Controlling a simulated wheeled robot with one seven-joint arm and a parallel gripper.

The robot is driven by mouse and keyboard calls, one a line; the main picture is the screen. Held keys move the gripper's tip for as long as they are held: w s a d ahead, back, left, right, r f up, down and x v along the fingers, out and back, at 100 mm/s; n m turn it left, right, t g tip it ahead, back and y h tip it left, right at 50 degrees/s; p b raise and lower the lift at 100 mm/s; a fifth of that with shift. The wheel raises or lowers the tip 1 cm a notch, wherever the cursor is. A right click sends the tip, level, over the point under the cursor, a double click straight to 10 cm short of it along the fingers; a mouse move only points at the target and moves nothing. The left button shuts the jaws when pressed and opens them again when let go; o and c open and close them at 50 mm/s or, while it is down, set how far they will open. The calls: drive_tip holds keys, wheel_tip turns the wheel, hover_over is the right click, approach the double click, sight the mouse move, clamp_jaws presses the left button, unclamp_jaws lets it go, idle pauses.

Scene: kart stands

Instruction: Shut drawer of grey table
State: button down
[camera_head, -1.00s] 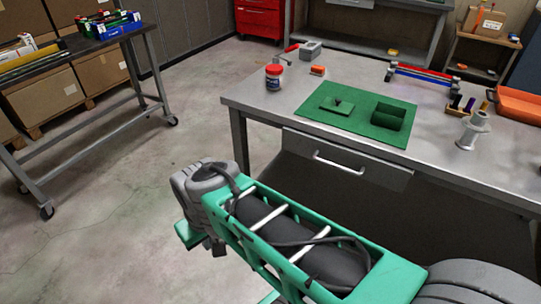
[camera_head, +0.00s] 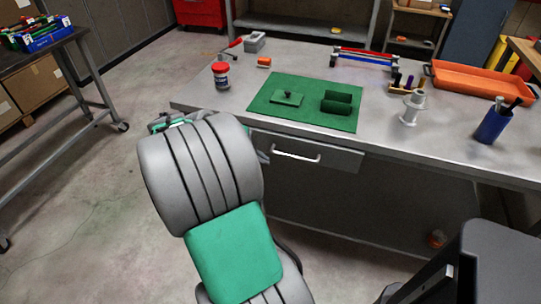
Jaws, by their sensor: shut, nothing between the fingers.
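The grey table (camera_head: 215,104) stands ahead, across the middle and right of the view. Its drawer (camera_head: 335,160) is under the front edge and has a pale bar handle (camera_head: 297,157). The drawer front sits close under the tabletop and no inside of it shows. I cannot tell whether a small gap is left. My arm, grey and green, rises in the foreground and hides the left end of the drawer front.
On the tabletop are a green mat (camera_head: 262,108) with green blocks, a red-lidded jar (camera_head: 221,76), an orange tray (camera_head: 465,82) and a blue cup (camera_head: 492,124) of tools. A wheeled cart (camera_head: 75,90) stands at left. Floor between cart and table is clear.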

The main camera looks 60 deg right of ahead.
drive_tip(key=s+d+f, duration=0.2)
drive_tip(key=d+f, duration=0.4)
drive_tip(key=d, duration=0.2)
drive_tip(key=shift+d, duration=0.4)
drive_tip(key=shift+f, duration=0.15)
